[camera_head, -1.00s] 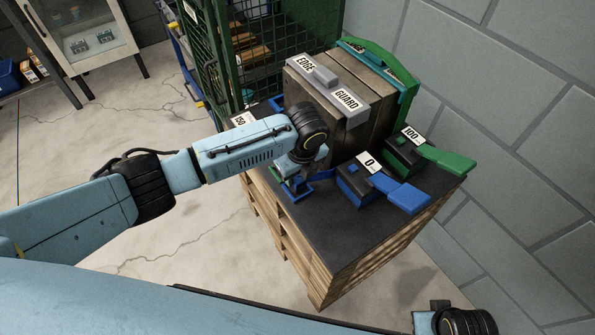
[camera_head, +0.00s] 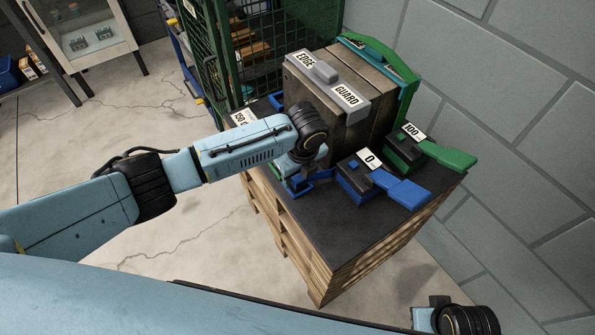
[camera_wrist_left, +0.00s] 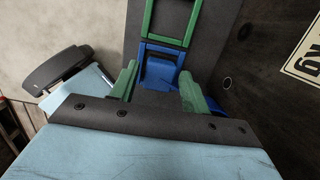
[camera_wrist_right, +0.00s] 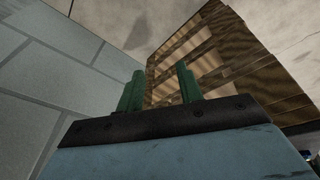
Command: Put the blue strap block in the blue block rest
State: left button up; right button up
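The blue strap block (camera_wrist_left: 160,72) shows between my left fingers in the left wrist view, within the blue block rest (camera_wrist_left: 163,46). Whether it is fully seated is hard to tell. The rest also shows in the head view (camera_head: 297,188), partly hidden by my left gripper (camera_head: 303,178). In the left wrist view my left gripper (camera_wrist_left: 158,88) has its green fingers apart on either side of the block, with slight gaps seen. My right gripper (camera_wrist_right: 160,88) is open and empty, away from the blocks beside the pallet.
An empty green rest (camera_wrist_left: 172,22) adjoins the blue one. Blue-handled (camera_head: 400,193) and green-handled (camera_head: 447,155) clamps lie right. The dark pallet top (camera_head: 325,235) is clear in front; a wall bounds the right.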

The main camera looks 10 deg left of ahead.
pick_arm(q)
jog(key=shift+o, duration=1)
pick_arm(e)
jog(key=shift+w, duration=0.2)
pick_arm(q)
jog(key=shift+r, duration=0.1)
pick_arm(e)
jog(key=shift+r, duration=0.15)
